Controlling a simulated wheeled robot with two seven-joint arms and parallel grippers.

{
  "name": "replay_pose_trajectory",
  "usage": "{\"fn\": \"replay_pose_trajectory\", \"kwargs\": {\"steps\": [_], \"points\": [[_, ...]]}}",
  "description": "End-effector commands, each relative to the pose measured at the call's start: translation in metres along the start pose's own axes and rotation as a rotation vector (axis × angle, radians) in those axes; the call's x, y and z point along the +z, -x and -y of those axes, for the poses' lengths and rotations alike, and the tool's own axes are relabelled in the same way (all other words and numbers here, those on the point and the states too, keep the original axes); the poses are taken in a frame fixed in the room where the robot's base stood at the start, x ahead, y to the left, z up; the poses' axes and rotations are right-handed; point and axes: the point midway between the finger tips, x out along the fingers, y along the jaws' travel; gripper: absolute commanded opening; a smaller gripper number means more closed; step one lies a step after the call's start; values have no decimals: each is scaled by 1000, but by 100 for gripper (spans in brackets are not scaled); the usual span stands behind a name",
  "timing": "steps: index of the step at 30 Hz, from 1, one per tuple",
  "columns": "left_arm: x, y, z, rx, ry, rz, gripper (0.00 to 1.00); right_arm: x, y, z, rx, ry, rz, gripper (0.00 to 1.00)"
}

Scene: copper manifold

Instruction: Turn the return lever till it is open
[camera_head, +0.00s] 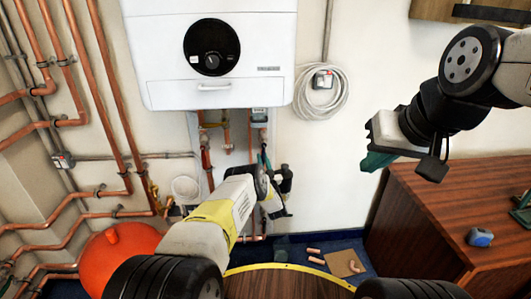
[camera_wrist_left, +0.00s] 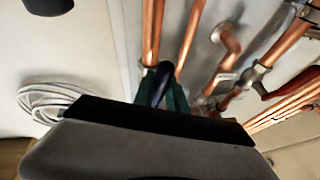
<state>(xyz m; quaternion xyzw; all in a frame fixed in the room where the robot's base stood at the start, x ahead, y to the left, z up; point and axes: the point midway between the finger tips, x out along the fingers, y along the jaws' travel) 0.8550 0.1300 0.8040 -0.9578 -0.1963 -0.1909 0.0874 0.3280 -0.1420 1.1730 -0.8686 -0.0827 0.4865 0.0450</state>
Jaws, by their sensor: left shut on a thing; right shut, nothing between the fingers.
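The return lever (camera_wrist_left: 162,82) shows in the left wrist view as a dark blue handle between the green fingers. Most of it is hidden by the fingers, and its angle to the pipe is hard to tell. My left gripper (camera_wrist_left: 168,98) is shut on this lever. In the head view the left gripper (camera_head: 264,160) is below the boiler, and its own wrist hides much of the valve. A red lever (camera_head: 207,163) is on a pipe to its left. My right gripper (camera_head: 376,160) is shut and empty, in the air by the cabinet.
The white boiler (camera_head: 212,88) hangs above the left gripper. Copper pipes (camera_head: 110,95) and a round orange vessel (camera_head: 120,258) are at the left. A coiled cable (camera_head: 321,96) hangs on the wall. A wooden cabinet (camera_head: 425,225) with a tape measure (camera_head: 479,238) stands at the right.

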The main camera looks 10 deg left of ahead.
Motion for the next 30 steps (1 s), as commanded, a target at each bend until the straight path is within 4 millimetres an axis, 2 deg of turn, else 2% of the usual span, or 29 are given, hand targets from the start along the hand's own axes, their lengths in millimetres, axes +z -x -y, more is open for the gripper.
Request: {"fn": "replay_pose_trajectory", "kwargs": {"steps": [9,23,24,27,30], "points": [[1,3,-6,-33,82,27,0,0,0,0,0,0,0,0],[1,3,-8,-37,95,30,0,0,0,0,0,0,0,0],[1,3,-8,-37,95,30,21,0,0,0,0,0,0,0],[1,3,-8,-37,95,29,39,0,0,0,0,0,0,0],[0,2,-7,-37,94,27,39,0,0,0,0,0,0,0]]}}
